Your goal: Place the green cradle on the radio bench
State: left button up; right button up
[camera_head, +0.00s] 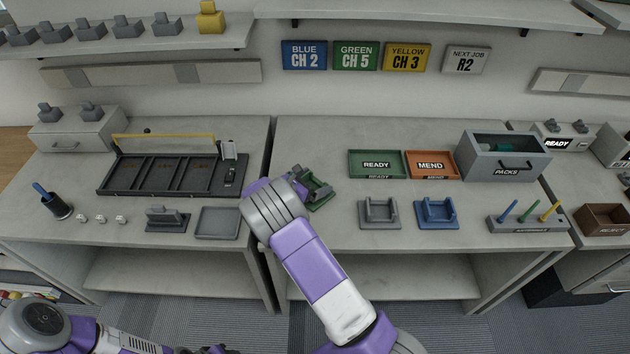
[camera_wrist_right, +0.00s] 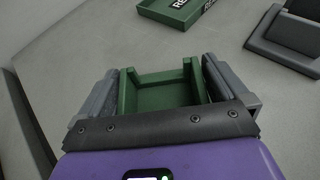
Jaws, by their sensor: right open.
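The green cradle (camera_head: 318,191) is on the bench top (camera_head: 330,145), near the left edge of the right-hand bench. My right gripper (camera_wrist_right: 162,85) is open, with one finger on each side of the green cradle (camera_wrist_right: 165,94) in the wrist view. I cannot tell whether the fingers touch it. My right arm covers part of the cradle in the head view. A grey cradle (camera_head: 379,212) and a blue cradle (camera_head: 437,212) stand to its right on the same bench.
A green READY tray (camera_head: 376,178) and an orange MEND tray (camera_head: 433,178) lie behind the cradles. A grey PACKS box (camera_head: 505,166) and a tool holder (camera_head: 528,223) are at the right. A dark divided rack (camera_head: 175,190) is on the left bench.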

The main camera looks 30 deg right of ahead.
jog(key=p+v, duration=0.1)
jog(key=v, duration=1)
jog(key=shift+a, duration=0.1)
